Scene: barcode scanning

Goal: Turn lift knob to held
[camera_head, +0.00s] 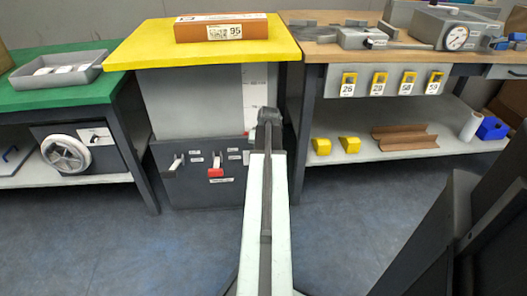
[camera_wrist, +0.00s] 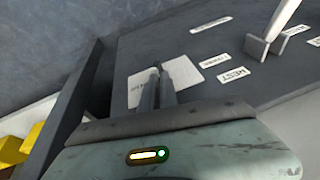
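The lift's dark control panel (camera_head: 190,190) is on the front of the grey cabinet under the yellow top. It carries a pale lever (camera_head: 174,162) at left, a red-handled lever (camera_head: 216,171) at centre and small labels. My arm hides the panel's right side. My gripper (camera_head: 268,118) is by the cabinet's right edge. In the wrist view my gripper (camera_wrist: 158,70) has its two fingers close together, in front of a white label plate (camera_wrist: 185,76) on the panel (camera_wrist: 225,75). A pale lever (camera_wrist: 277,28) stands at upper right. I cannot make out a lift knob; the fingers may hide it.
An orange box (camera_head: 225,28) marked 95 lies on the yellow top (camera_head: 150,45). A green table (camera_head: 60,98) with a grey tray (camera_head: 58,72) is at left. A wooden-topped bench (camera_head: 310,50) with a gauge (camera_head: 457,38) is at right. Blue floor (camera_head: 340,225) is open in front.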

